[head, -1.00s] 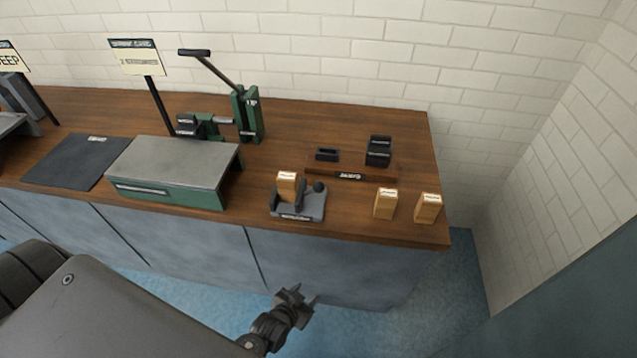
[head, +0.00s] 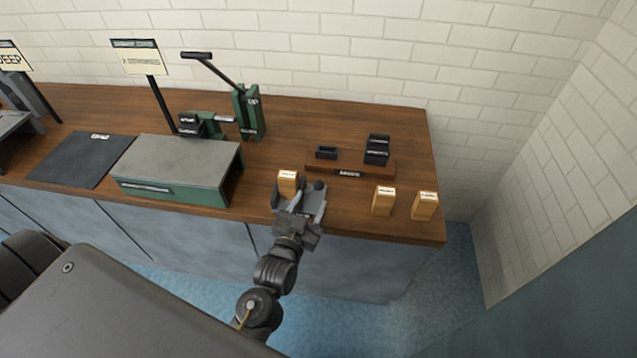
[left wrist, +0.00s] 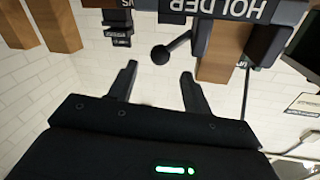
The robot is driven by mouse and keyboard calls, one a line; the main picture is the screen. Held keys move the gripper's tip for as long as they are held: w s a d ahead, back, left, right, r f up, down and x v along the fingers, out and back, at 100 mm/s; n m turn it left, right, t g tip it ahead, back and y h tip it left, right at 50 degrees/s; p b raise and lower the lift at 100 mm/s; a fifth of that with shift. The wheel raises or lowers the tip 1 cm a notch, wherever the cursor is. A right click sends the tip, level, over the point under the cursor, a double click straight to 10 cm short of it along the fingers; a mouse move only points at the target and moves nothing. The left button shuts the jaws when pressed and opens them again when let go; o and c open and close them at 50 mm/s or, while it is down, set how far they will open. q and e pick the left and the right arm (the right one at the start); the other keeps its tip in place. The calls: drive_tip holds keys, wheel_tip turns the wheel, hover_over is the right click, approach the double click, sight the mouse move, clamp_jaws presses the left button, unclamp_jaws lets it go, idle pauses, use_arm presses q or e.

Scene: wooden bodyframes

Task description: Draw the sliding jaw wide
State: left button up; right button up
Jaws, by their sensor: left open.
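The grey holder (head: 317,200) sits at the bench's front edge, with a wooden block (head: 288,183) in it on the left. A dark ball knob (head: 319,185) on its right side looks like the sliding jaw's handle; the jaw is mostly hidden by my gripper. My left gripper (head: 298,208) is open and empty at the front of the holder. In the left wrist view, the picture is upside down, and the knob (left wrist: 160,54) shows just beyond and between the open fingertips (left wrist: 158,75). The HOLDER label (left wrist: 215,10) and the block (left wrist: 220,58) are to its right. My right gripper is out of view.
Two wooden blocks (head: 383,201) (head: 425,206) stand to the right of the holder. A wooden tray (head: 322,168) with black parts lies behind it. A green-sided platform (head: 185,165) and a green lever press (head: 249,113) are to the left.

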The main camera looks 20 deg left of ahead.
sight(316, 189)
use_arm(q)
drive_tip(key=w, duration=0.4)
drive_tip(key=w+p, duration=0.1)
drive_tip(key=w, duration=0.2)
drive_tip(key=shift+w+a, duration=0.1)
drive_tip(key=shift+a, duration=0.15)
drive_tip(key=shift+c, duration=0.4)
clamp_jaws()
